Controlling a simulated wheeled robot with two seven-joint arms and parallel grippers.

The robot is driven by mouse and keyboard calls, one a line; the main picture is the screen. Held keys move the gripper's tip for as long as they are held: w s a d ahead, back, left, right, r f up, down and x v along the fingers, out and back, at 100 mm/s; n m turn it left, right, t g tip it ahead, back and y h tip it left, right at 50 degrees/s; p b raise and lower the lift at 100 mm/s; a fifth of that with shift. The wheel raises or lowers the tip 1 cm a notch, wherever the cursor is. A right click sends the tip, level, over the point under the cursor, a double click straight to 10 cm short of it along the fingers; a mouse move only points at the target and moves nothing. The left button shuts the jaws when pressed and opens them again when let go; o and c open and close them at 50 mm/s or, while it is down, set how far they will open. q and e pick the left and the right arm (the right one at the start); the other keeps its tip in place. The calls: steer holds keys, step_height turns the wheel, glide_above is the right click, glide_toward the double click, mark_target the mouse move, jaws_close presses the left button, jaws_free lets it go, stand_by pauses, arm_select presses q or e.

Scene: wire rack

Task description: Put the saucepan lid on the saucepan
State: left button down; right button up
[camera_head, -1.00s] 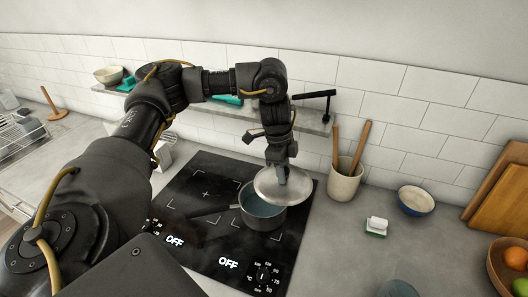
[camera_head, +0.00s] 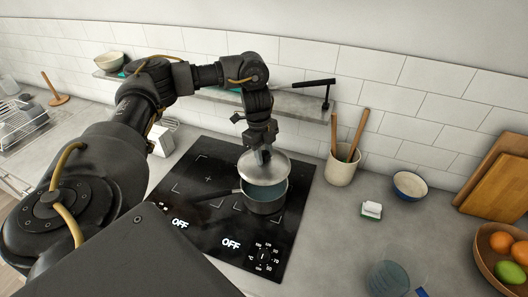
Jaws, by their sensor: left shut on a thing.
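The saucepan (camera_head: 266,201) is dark grey with a bluish inside. It stands on the right part of the black cooktop (camera_head: 205,209), its handle pointing left. The round metal lid (camera_head: 279,166) is above the back part of the pan, and the pan's front opening shows below it. Whether the lid touches the rim is hard to tell. My left gripper (camera_head: 262,157) comes down from above and is shut on the lid at its knob. The gripper hides the knob. My right gripper is not in view.
A utensil crock (camera_head: 341,166), a small bowl (camera_head: 409,185) and a sponge (camera_head: 371,210) stand right of the cooktop. A fruit bowl (camera_head: 489,258) and a glass (camera_head: 388,279) are at the lower right. A wall shelf (camera_head: 300,104) runs behind my arm.

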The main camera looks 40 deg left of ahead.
mark_target(264, 166)
arm_select(q)
step_height(264, 166, down, 5)
steer(key=shift+f+b, duration=0.1)
steer(key=shift+b, duration=1)
steer(key=shift+f, duration=0.3)
steer(key=shift+f+p, duration=0.1)
steer(key=shift+p, duration=0.25)
stand_by(0.3)
steer(key=shift+f, duration=0.1)
stand_by(0.4)
steer(key=shift+f, duration=0.4)
steer(key=shift+f, duration=0.25)
stand_by(0.6)
steer(key=shift+f, duration=0.35)
stand_by(0.6)
